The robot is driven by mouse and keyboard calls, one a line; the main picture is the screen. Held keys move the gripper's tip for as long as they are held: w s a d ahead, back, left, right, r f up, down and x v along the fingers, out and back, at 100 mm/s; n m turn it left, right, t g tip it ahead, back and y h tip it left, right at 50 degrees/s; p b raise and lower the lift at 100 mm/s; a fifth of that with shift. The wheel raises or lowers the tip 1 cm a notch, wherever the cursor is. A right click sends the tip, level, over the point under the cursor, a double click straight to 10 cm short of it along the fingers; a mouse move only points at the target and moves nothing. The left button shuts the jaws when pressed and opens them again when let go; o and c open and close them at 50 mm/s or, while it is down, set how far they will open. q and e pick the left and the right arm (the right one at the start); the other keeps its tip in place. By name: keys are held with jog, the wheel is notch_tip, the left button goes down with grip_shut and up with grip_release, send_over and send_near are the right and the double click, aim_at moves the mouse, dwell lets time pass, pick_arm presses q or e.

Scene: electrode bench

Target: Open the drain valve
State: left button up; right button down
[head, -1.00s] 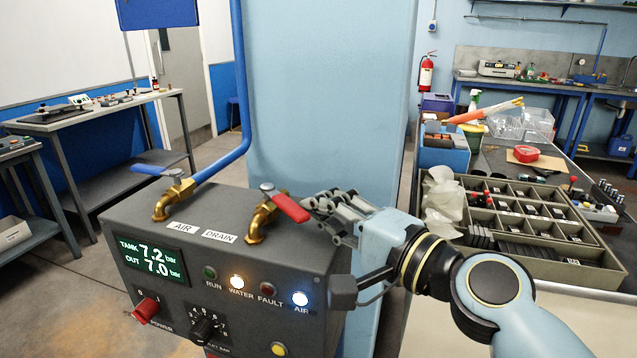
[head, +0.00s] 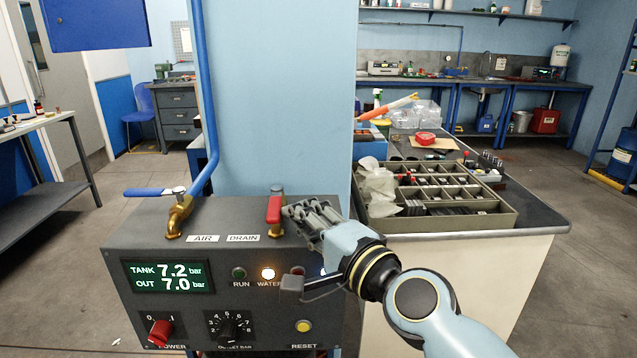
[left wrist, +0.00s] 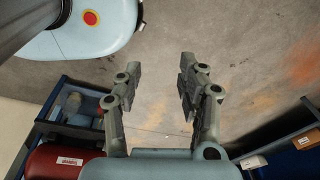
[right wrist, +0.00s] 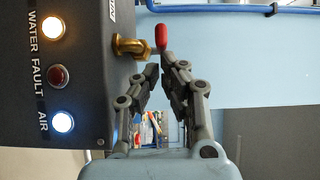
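The drain valve is a brass fitting (head: 277,224) on the grey control box, above the DRAIN label. My right gripper (head: 290,213) is just right of the handle. In the right wrist view its fingers (right wrist: 162,72) are partly closed with a narrow gap and nothing between them. The handle is just past the fingertips; I cannot tell if they touch. My left gripper (left wrist: 160,75) is open and empty above the floor.
The AIR valve (head: 178,215) with its blue handle (head: 150,192) stands left on the same box. A blue pipe (head: 203,100) rises behind it. A bench with a divided tray (head: 470,222) stands to the right. A light-blue pillar (head: 285,90) is behind.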

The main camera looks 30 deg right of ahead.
pick_arm(q)
jog(key=shift+s+a, duration=0.15)
jog(key=shift+a, duration=0.55)
